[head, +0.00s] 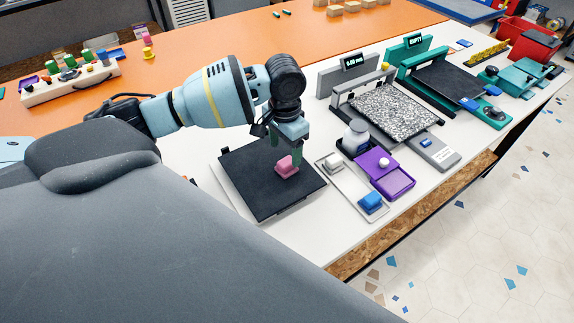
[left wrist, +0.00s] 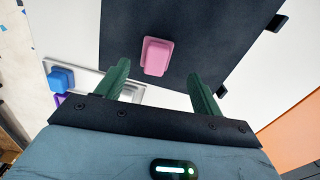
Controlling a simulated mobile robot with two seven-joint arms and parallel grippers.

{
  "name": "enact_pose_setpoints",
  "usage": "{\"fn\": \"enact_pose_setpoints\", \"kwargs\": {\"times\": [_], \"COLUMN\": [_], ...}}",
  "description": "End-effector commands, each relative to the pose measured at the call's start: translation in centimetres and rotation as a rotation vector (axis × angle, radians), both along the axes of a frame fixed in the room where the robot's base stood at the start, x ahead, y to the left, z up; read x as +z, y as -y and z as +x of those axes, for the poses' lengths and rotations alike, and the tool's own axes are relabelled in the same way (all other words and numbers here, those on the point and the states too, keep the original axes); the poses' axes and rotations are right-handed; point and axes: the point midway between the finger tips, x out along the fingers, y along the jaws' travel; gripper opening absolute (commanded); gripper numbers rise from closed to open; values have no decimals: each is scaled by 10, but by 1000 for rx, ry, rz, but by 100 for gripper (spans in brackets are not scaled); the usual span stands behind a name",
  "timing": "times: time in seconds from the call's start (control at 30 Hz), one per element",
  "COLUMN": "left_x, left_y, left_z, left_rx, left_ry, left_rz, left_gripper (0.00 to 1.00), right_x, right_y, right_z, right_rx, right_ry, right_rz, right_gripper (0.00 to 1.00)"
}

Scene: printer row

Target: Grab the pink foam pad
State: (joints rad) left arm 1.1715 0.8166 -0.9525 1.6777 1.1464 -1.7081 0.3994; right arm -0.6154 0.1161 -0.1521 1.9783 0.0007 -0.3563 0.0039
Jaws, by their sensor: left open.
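The pink foam pad (head: 287,167) lies on a square black plate (head: 240,180) on the white table. In the left wrist view the pad (left wrist: 156,56) is on the black surface, a little beyond the fingertips and roughly midway between them. My left gripper (head: 285,150) points down just above the pad, with its green fingers partly overlapping it in the head view. In the left wrist view the left gripper (left wrist: 162,72) is open, with nothing between its fingers. My right gripper is not in view.
Right of the plate is a tray with a blue block (head: 371,201) and a pale block (head: 333,162). A purple pad holder (head: 396,184), a white bottle (head: 356,137) and printers with speckled (head: 395,108) and dark beds stand further right. The table's front edge is close.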

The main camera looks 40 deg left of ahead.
Motion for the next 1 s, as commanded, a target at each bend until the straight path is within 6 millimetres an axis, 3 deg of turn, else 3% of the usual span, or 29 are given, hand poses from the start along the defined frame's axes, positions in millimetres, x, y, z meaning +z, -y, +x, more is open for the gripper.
{"fn": "enact_pose_setpoints", "kwargs": {"times": [0.17, 0.5, 0.77, 1.0], "left_x": [-6, -49, -51, -51], "left_y": [1, 6, 6, 6], "left_z": [-1, -3, -2, -2], "left_rx": [0, 0, -1, -1], "left_ry": [-1, 0, 3, 3], "left_rz": [1, 1, 1, 1], "left_gripper": [67, 67, 67, 40], "right_x": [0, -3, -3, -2], "right_y": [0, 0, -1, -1], "right_z": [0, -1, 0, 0], "right_rx": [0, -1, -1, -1], "right_ry": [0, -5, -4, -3], "right_rz": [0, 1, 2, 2], "right_gripper": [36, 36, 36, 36]}}
